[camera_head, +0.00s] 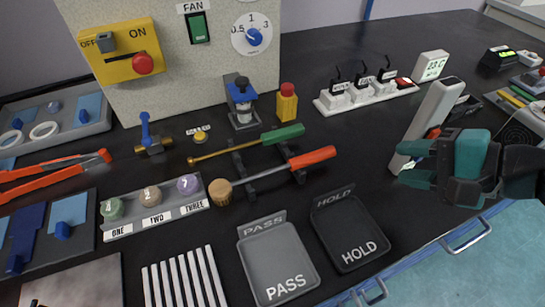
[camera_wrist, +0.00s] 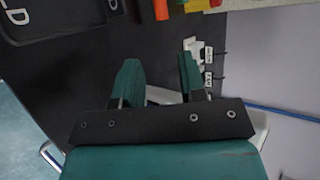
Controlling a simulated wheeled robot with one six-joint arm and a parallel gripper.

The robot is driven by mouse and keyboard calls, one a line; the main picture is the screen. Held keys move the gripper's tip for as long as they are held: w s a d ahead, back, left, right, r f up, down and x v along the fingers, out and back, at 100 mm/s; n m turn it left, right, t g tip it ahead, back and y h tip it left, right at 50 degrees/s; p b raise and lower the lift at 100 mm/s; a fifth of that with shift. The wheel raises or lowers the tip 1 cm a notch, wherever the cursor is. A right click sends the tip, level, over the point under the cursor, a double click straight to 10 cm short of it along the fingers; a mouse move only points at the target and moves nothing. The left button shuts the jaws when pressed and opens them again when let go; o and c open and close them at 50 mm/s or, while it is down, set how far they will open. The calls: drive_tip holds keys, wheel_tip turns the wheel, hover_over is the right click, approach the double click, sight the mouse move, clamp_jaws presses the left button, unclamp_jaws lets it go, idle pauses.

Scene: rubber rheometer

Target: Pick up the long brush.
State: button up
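Two long tools lie side by side on a dark rack in the head view. One has a green handle (camera_head: 283,134) and a thin brass-coloured rod. The other has an orange handle (camera_head: 313,157), a metal shaft and a round tan head (camera_head: 220,191) that looks like bristles or wood. I cannot tell for sure which is the long brush; the tan-headed one looks most like a brush. My gripper (camera_head: 405,162) is to the right of both handles, apart from them. It is open, and the wrist view shows a gap between its fingers (camera_wrist: 158,63). Nothing is held.
A tall white device (camera_head: 432,112) stands beside my gripper. The HOLD tray (camera_head: 352,235) and PASS tray (camera_head: 279,262) lie in front of the rack. A switch strip (camera_head: 352,100) sits at the back.

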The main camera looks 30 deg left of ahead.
drive_tip(key=b, duration=0.1)
approach(332, 153)
drive_tip(key=x, duration=0.3)
drive_tip(key=shift+s+a+f, duration=0.15)
drive_tip(key=shift+s+a, duration=0.1)
drive_tip(key=shift+s, duration=0.05)
drive_tip(key=shift+w+p+x, duration=0.15)
drive_tip(key=shift+w+x, duration=0.05)
drive_tip(key=shift+x, duration=1.4)
drive_tip(key=shift+w+p+x, duration=0.15)
drive_tip(key=shift+x, duration=1.4)
drive_tip(key=shift+c, duration=0.5)
clamp_jaws()
